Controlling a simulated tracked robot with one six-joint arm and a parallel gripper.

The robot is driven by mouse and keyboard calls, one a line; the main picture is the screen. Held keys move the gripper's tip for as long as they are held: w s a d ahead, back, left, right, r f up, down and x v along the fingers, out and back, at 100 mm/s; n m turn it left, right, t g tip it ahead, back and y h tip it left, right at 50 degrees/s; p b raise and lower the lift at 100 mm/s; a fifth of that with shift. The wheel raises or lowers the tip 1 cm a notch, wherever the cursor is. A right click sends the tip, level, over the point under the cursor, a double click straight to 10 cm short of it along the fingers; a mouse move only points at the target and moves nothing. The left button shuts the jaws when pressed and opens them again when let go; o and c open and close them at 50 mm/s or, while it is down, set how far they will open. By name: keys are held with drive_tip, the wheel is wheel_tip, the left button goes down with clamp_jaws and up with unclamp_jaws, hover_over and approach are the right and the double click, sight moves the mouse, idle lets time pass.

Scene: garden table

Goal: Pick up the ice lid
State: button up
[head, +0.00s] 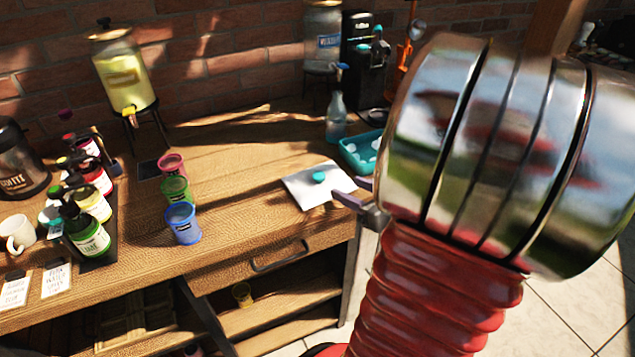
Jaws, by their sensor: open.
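The ice lid appears to be the flat white square piece (305,193) with a round teal knob (319,177) on it. It lies on the right part of the wooden table, near the front edge. My gripper (349,189) is open, with its fingers just right of the white piece and the knob between neither of them. Whether a finger touches the lid cannot be told. My arm hides most of the gripper and the area to its right. A teal tub (347,157) with white pieces in it, likely ice, stands just behind the lid.
Pink (172,166), green (176,191) and blue (183,224) cups stand left of the lid. Several syrup bottles and a drink dispenser (122,75) are further left. Bare tabletop lies between cups and lid.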

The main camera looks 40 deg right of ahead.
sight(321, 176)
drive_tip(key=x, duration=0.7)
drive_tip(key=shift+w+f, duration=0.15)
drive_tip(key=shift+w, duration=0.15)
drive_tip(key=shift+w+f, duration=0.15)
drive_tip(key=shift+w, duration=0.25)
drive_tip(key=shift+x, duration=2.65)
drive_tip(key=shift+d, duration=0.15)
drive_tip(key=c, duration=1.1)
